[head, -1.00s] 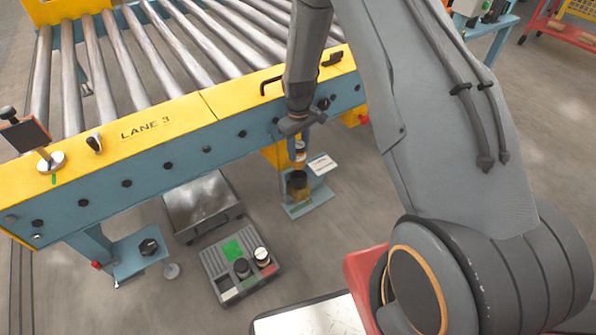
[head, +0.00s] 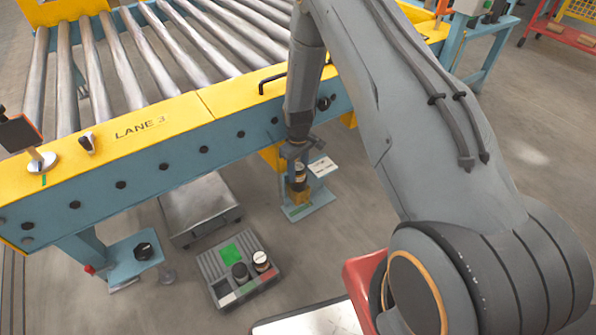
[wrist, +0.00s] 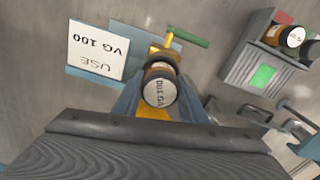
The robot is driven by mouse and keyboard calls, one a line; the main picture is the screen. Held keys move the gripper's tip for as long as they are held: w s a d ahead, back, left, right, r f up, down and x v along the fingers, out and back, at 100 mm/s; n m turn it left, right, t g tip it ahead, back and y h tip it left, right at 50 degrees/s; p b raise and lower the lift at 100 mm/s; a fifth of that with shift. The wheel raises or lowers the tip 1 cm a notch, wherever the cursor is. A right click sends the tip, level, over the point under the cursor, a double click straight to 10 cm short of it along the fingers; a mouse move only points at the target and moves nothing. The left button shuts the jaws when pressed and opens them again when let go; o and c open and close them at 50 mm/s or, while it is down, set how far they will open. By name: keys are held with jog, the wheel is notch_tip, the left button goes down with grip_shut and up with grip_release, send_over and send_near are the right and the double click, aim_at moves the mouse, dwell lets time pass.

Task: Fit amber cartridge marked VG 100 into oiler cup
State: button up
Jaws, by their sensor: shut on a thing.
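The amber cartridge (wrist: 159,92) shows end-on in the wrist view, its dark-rimmed cap carrying a pale label that reads VG 100. My gripper (wrist: 160,98) is shut on it, one finger on each side. In the head view my gripper (head: 297,152) points down, with the cartridge (head: 299,172) below it. The brass-coloured oiler cup (head: 297,194) stands directly under the cartridge on a blue-grey bracket. The cartridge's lower end meets the cup's mouth in the picture; I cannot tell how far inside it is. In the wrist view the cartridge hides most of the cup.
A white card (wrist: 97,50) reading USE VG 100 stands beside the cup. The yellow and blue LANE 3 conveyor (head: 165,150) runs close behind my gripper.

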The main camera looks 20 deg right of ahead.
jog(key=shift+f, duration=0.1)
jog(key=o, duration=1.2)
